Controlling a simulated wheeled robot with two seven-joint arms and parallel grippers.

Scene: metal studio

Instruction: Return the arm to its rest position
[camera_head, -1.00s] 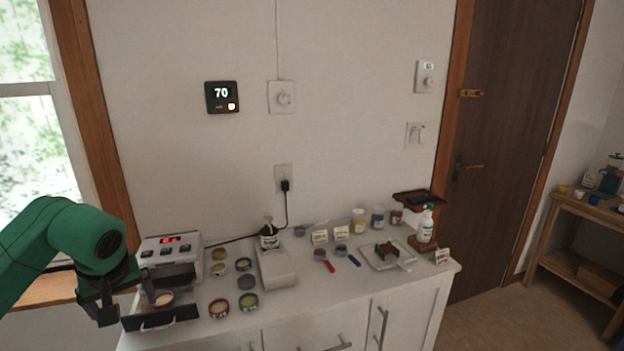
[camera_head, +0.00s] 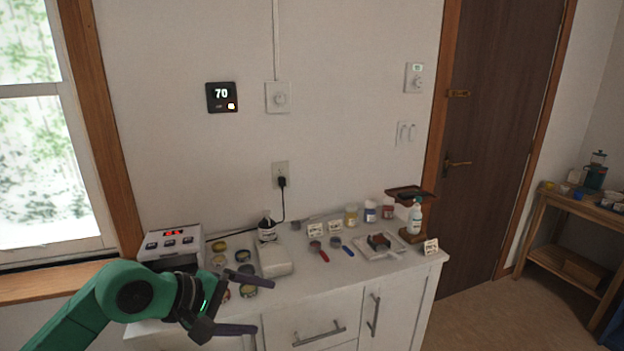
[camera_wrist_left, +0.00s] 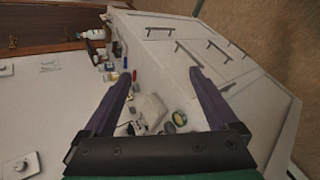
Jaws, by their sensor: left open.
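My left arm is green and comes in from the lower left of the head view. Its left gripper (camera_head: 250,304) is open and empty, in front of the white cabinet's left front part. In the left wrist view the two dark purple fingers (camera_wrist_left: 160,82) stand wide apart with nothing gripped between them. The cabinet top with its small jars shows beyond them. The white machine with a red display (camera_head: 172,243) stands at the left end of the cabinet top, partly hidden behind my arm. My right gripper is in neither view.
Some tins are hidden behind my gripper. A wooden shelf (camera_head: 570,215) stands at the right. Floor is clear between.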

